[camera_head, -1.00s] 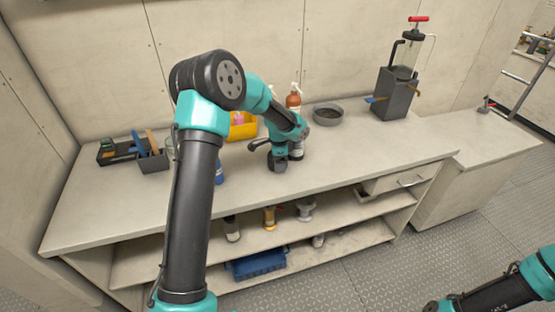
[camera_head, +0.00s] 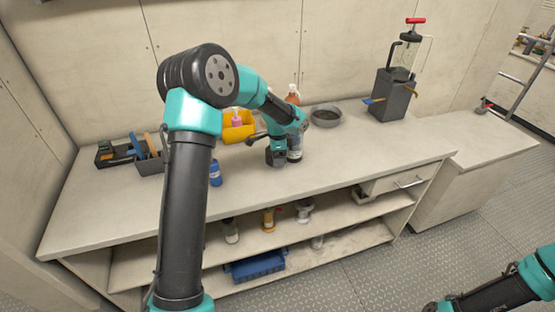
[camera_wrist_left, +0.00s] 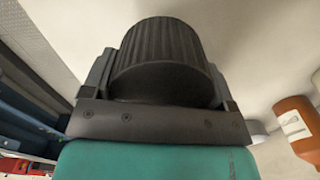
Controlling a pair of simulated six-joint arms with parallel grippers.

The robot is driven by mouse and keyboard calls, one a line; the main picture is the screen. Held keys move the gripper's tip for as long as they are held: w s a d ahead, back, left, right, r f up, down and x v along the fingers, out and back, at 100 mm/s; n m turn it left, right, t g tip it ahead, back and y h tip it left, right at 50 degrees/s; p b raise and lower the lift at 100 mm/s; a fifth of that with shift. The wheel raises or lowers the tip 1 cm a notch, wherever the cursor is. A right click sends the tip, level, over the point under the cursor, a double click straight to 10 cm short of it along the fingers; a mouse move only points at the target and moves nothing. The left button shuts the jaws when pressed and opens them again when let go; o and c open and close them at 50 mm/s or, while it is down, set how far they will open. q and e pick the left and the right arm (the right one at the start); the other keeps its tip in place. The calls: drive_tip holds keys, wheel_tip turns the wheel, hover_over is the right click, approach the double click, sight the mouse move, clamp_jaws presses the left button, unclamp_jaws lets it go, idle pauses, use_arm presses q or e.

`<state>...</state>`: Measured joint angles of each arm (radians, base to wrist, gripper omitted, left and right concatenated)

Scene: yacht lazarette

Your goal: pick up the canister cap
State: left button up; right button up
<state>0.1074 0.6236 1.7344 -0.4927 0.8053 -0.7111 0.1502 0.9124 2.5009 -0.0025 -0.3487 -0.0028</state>
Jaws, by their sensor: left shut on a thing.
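The canister cap (camera_wrist_left: 160,55) is a wide, black, ribbed round cap. It fills the middle of the left wrist view, with a grey finger close against each side. My left gripper (camera_wrist_left: 158,80) is shut on it. In the head view my left gripper (camera_head: 277,156) is over the middle of the bench, and the cap cannot be made out from the dark gripper there.
On the bench (camera_head: 330,165) are a yellow container (camera_head: 238,133), a blue canister (camera_head: 215,173), a grey bowl (camera_head: 326,116) and, at left, a tool bin (camera_head: 150,163). An orange-brown bottle (camera_head: 293,96) stands behind my arm. A pump apparatus (camera_head: 392,95) stands at right. The front right bench top is clear.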

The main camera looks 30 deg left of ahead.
use_arm(q)
drive_tip(key=s+d+r, duration=0.1)
drive_tip(key=s+d, duration=0.7)
drive_tip(key=s, duration=0.5)
drive_tip(key=shift+s+r, duration=0.15)
drive_tip(key=shift+s, duration=0.05)
